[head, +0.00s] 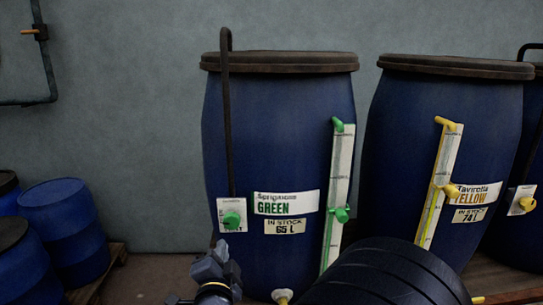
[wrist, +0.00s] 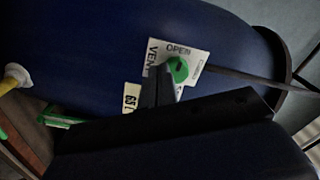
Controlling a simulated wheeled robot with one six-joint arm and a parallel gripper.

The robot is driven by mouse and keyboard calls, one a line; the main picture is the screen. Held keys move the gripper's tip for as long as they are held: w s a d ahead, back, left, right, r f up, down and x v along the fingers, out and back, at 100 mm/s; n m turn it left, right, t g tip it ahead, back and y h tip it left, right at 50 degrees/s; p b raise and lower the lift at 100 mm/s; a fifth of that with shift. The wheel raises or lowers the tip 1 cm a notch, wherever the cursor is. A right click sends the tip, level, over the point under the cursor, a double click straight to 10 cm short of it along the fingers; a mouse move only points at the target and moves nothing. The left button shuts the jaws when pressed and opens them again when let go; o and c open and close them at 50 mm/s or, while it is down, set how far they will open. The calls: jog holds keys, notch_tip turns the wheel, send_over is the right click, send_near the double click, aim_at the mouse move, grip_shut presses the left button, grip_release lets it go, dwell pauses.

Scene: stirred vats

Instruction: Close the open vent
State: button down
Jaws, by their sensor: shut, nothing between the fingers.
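The green vent knob (head: 232,220) sits on a white plate low on the left front of the blue vat labelled GREEN (head: 285,120). In the wrist view the round green knob (wrist: 179,69) shows on its plate, with OPEN and VENT printed around it. I cannot tell for sure which word its dark mark points to. My gripper (head: 219,250) is below and left of the knob in the head view. In the wrist view my gripper (wrist: 158,72) is shut and empty, its fingertips right beside the knob and overlapping the plate. Whether they touch the knob is unclear.
A second blue vat, labelled YELLOW (head: 428,120), stands to the right. Sight tubes with green (head: 338,210) and yellow fittings run down the vats. Smaller blue drums (head: 62,225) stand on the left.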

aim_at(232, 221)
jog(key=w+b, duration=0.1)
jog(key=w, duration=0.3)
jog(key=shift+w+a, duration=0.15)
jog(key=shift+a, duration=0.05)
jog(key=shift+d+r, duration=0.1)
jog(key=shift+r, duration=0.15)
dwell(0.5)
jog(key=shift+r, duration=0.15)
jog(key=shift+a+r+b, duration=0.3)
jog(key=shift+a+r, duration=0.25)
jog(key=shift+r, duration=0.1)
jog(key=shift+a+r, duration=0.1)
jog(key=shift+r, duration=0.3)
dwell(0.4)
jog(key=shift+a, duration=0.15)
